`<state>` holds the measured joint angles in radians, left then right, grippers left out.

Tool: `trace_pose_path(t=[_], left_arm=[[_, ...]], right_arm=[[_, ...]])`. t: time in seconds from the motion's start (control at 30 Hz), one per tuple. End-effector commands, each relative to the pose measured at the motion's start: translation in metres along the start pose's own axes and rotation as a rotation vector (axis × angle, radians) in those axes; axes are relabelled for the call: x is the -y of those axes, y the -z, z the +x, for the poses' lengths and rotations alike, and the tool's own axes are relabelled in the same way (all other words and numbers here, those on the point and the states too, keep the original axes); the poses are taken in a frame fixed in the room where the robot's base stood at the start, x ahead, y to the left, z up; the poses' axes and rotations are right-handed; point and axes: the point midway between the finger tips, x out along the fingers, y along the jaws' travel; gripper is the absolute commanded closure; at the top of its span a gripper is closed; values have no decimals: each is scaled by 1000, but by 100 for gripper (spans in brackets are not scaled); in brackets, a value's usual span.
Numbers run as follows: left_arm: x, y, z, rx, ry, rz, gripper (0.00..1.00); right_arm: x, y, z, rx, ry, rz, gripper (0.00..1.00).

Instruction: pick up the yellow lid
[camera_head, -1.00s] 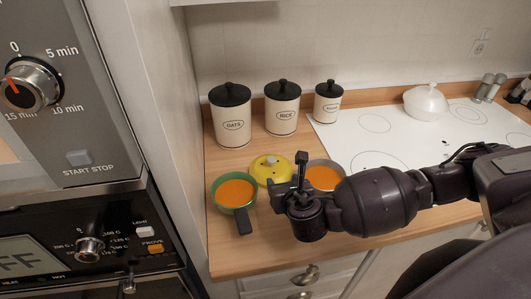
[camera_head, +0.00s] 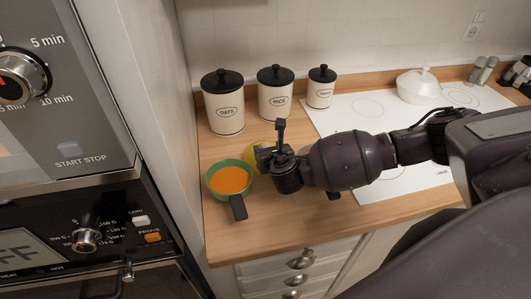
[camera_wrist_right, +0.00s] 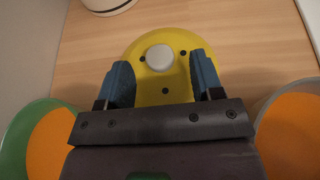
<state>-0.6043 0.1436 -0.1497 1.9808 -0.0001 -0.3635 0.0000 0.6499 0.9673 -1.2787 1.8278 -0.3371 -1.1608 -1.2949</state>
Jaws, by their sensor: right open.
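The yellow lid (camera_wrist_right: 178,95) lies on the wooden counter, with a round grey knob (camera_wrist_right: 159,57) on top. In the head view only a sliver of the lid (camera_head: 249,157) shows behind my right gripper (camera_head: 268,157). In the right wrist view my right gripper (camera_wrist_right: 162,80) is open above the lid, its two blue-grey fingers to either side of the knob. Nothing is between the fingers except the lid and knob seen below; I cannot tell the exact height. My left gripper is not in view.
A green pot of orange soup (camera_head: 231,180) stands left of the gripper. A grey pot with orange contents (camera_wrist_right: 290,132) is to the right in the wrist view. Several canisters (camera_head: 276,92) stand behind.

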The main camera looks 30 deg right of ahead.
Motion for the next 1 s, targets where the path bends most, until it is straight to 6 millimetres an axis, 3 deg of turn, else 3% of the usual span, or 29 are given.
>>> trace_pose_path(t=[0.17,0.43,0.8,1.0], left_arm=[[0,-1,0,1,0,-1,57],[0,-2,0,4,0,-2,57],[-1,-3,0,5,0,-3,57],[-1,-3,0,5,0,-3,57]], right_arm=[[0,2,14,-2,0,1,40],[0,2,16,-3,0,1,40],[0,2,16,-3,0,1,93],[0,2,16,-2,0,1,94]])
